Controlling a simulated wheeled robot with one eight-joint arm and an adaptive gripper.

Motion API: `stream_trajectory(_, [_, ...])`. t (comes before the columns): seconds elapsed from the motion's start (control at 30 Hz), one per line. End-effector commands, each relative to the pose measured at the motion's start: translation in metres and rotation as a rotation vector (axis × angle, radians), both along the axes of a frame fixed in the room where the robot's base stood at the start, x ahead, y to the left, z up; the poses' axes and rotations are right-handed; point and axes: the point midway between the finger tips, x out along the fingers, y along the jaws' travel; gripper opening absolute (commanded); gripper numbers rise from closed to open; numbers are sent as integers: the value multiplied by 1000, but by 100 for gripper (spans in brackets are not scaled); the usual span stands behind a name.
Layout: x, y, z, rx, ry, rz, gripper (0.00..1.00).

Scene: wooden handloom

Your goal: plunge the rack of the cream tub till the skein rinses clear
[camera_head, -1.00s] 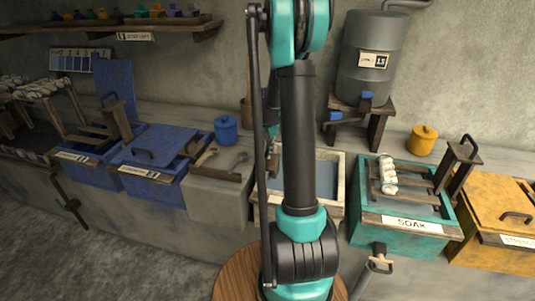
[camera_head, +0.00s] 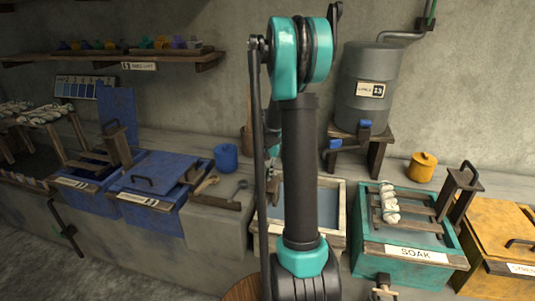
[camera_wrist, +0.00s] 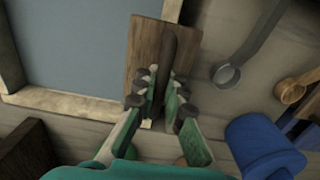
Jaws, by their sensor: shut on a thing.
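The cream tub (camera_head: 340,230) stands mid-bench, with a pale rim and grey-blue liquid; my arm covers part of it. In the wrist view its rim (camera_wrist: 75,104) is at upper left. My gripper (camera_wrist: 164,78) is shut on a dark bar-shaped handle (camera_wrist: 171,45) in front of a brown wooden board (camera_wrist: 143,42), at the tub's edge. The handle looks like the tub's rack handle; the rest of the rack is hidden. I see no skein in the visible part of this tub. A pale skein (camera_head: 389,203) lies on the rack of the teal SOAK tub.
The teal tub (camera_head: 415,275) is to the right, with an orange tub (camera_head: 500,225) beyond. Blue tubs (camera_head: 160,175) stand left. A blue pot (camera_head: 226,158) and metal ladle (camera_wrist: 227,74) are near my gripper. A grey tank (camera_head: 370,105) stands behind.

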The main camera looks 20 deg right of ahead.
Motion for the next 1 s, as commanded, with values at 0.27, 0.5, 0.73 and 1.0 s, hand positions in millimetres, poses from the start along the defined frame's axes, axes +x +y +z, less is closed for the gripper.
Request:
stream_trajectory(0.27, [0,0,26,-1,-1,0,0])
stream_trajectory(0.5, [0,0,48,-1,-1,0,0])
stream_trajectory(0.73, [0,0,68,-1,-2,0,0])
stream_trajectory(1.0, [0,-1,93,-1,-2,0,0])
